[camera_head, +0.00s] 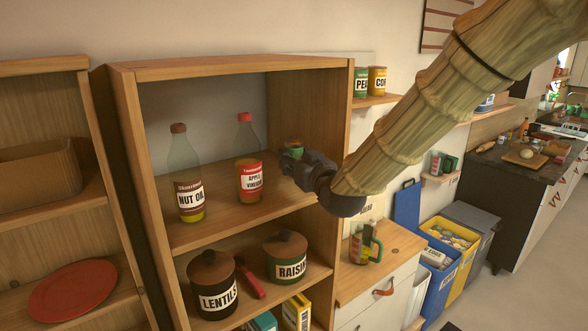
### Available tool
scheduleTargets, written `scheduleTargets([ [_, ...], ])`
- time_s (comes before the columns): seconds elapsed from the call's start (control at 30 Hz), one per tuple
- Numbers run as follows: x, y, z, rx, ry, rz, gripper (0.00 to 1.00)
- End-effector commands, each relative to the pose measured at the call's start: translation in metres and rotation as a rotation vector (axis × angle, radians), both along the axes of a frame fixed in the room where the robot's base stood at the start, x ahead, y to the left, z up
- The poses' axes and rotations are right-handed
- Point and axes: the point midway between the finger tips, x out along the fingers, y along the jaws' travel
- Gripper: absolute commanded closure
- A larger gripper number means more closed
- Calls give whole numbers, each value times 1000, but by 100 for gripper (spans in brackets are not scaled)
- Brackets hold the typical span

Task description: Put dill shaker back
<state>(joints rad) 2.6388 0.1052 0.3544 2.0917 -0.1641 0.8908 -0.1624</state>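A small jar or shaker with a green and brownish top (294,147) shows just behind and above my gripper (291,168) in the upper compartment of the wooden shelf unit (228,217). Its label is hidden, so I cannot tell whether it is the dill shaker. My gripper reaches in from the right, and its dark fingers point left, near the apple vinegar bottle (249,165). Whether the fingers are open, shut or touching the small jar is not clear. Small green and red shakers (443,163) stand on a small wall shelf to the right; their labels are too small to read.
A nut oil bottle (187,178) stands left of the vinegar. Below are a lentils canister (212,285), a raisins canister (286,257) and a red-handled item (250,283). Two cans (369,81) sit on a wall shelf. A mug (366,243) stands on the counter (350,284).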

Motion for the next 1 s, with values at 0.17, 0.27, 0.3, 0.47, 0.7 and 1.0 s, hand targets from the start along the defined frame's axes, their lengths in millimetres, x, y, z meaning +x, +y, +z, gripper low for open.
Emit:
scheduleTargets([
  [0.17, 5, 2, -12, 0, 4, 0, 85],
  [0.27, 5, 2, -23, 0, 3, 0, 85],
  [0.3, 5, 2, -26, 0, 3, 1, 85],
  [0.47, 4, 2, -34, 1, 1, 1, 85],
  [0.7, 4, 1, -36, 0, 0, 0, 85],
  [1.0, 4, 1, -38, 0, 0, 0, 39],
])
